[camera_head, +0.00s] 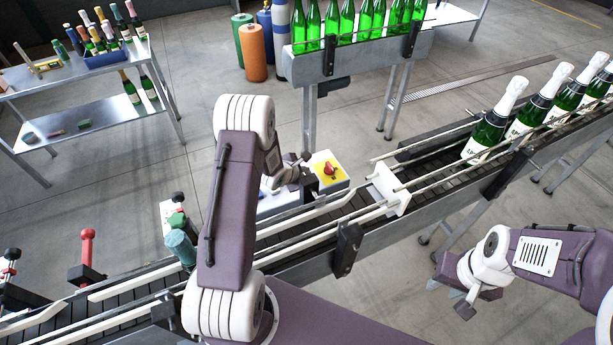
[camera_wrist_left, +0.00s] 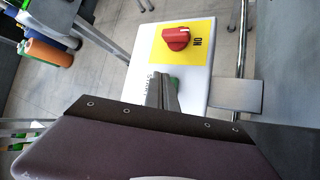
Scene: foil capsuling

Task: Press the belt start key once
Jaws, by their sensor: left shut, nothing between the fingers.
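A white control box (camera_wrist_left: 140,75) stands beside the conveyor; it also shows in the head view (camera_head: 339,184). It carries a red rotary knob (camera_wrist_left: 176,38) on a yellow plate. In the head view the left gripper (camera_head: 304,171) hides the key. My right gripper (camera_head: 464,304) hangs at the lower right, away from the box.
The conveyor (camera_head: 290,248) with guide rails runs diagonally in front of the box. Foil-topped bottles (camera_head: 490,130) stand on its right end, and green bottles (camera_head: 345,22) stand on a rack behind. A shelf table (camera_head: 75,75) is at the left. A red lever (camera_head: 88,245) stands lower left.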

